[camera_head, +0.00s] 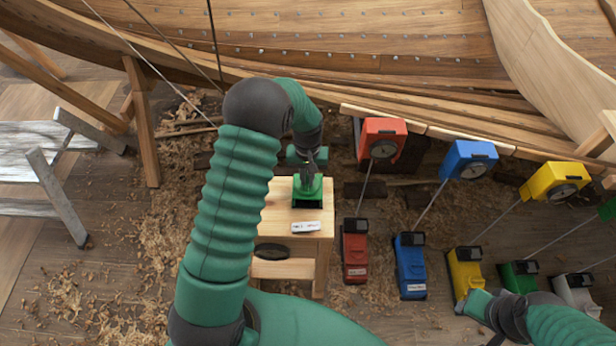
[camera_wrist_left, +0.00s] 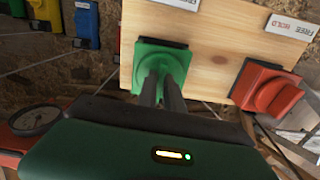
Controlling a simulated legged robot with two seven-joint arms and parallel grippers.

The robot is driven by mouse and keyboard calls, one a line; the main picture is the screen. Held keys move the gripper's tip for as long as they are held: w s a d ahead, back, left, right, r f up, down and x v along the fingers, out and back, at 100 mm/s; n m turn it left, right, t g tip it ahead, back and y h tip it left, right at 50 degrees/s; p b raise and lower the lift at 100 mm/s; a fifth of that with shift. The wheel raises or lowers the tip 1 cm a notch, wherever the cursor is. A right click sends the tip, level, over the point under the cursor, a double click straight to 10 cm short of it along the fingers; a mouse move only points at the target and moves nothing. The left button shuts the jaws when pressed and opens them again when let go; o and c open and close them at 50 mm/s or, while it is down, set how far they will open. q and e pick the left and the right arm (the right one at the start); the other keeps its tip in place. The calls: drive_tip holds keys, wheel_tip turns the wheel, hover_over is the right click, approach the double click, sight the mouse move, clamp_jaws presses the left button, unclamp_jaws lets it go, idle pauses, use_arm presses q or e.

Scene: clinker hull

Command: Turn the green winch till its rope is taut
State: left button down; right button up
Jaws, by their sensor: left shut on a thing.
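My left gripper (camera_head: 308,178) reaches down over a green block with a knob (camera_head: 307,192) on a small wooden stand. In the left wrist view, its two dark fingers (camera_wrist_left: 160,88) are shut on the green knob (camera_wrist_left: 173,62), one on each side. A green floor unit (camera_head: 518,273) stands in the row at the right; a thin line runs up from it to a green box (camera_head: 608,208), cut off by the picture edge. That line looks straight; I cannot tell its tension. My right gripper (camera_head: 476,304) is low at the right, its jaw state unclear.
The wooden stand (camera_head: 275,270) carries a white label (camera_head: 306,227). A red knob (camera_wrist_left: 272,95) sits beside the green one, near a FREE/HOLD label (camera_wrist_left: 290,25). Red (camera_head: 382,140), blue (camera_head: 469,159) and yellow (camera_head: 553,182) gauge boxes hang along the hull.

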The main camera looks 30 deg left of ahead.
use_arm(q)
drive_tip(key=shift+w+a+r+m, duration=0.15)
drive_tip(key=shift+w+r+m, duration=0.05)
drive_tip(key=shift+w+m, duration=0.2)
drive_tip(key=c, duration=1.7)
unclamp_jaws()
drive_tip(key=shift+c, duration=0.2)
drive_tip(key=shift+o, duration=1.3)
drive_tip(key=shift+f, duration=0.3)
drive_tip(key=shift+s+r, duration=0.1)
drive_tip(key=shift+r, duration=0.05)
wheel_tip(320, 180, up, 16)
drive_tip(key=b, duration=0.1)
drive_tip(key=shift+r, duration=0.25)
drive_tip(key=shift+a, duration=0.1)
